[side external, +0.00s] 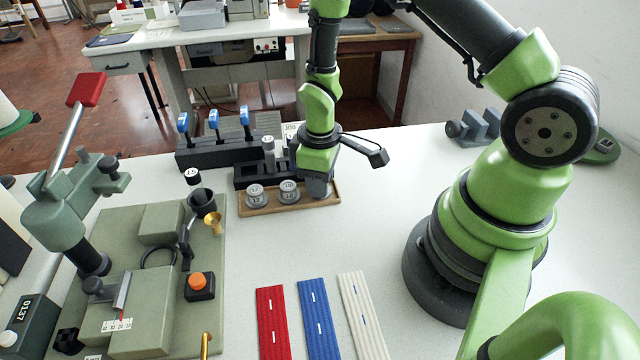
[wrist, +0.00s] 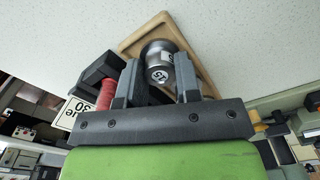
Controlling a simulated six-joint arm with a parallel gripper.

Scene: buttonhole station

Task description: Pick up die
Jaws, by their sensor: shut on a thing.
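A round silver die (wrist: 160,60) shows in the wrist view between my gripper's fingers, with a number that looks like 15 on it. My gripper (wrist: 157,75) is shut on this die. In the side view my gripper (side external: 318,187) points down at the right end of a wooden tray (side external: 262,210) and hides the die there. Two more silver dies, a left one (side external: 255,194) and a middle one (side external: 288,190), stand in the tray. I cannot tell whether the held die touches the tray floor.
A black rack (side external: 247,173) stands right behind the tray. Blue-handled tools (side external: 213,120) stand farther back. A green buttonhole press (side external: 130,275) is at left with an orange button (side external: 198,281). Red (side external: 272,320), blue (side external: 318,318) and white (side external: 362,315) strips lie in front.

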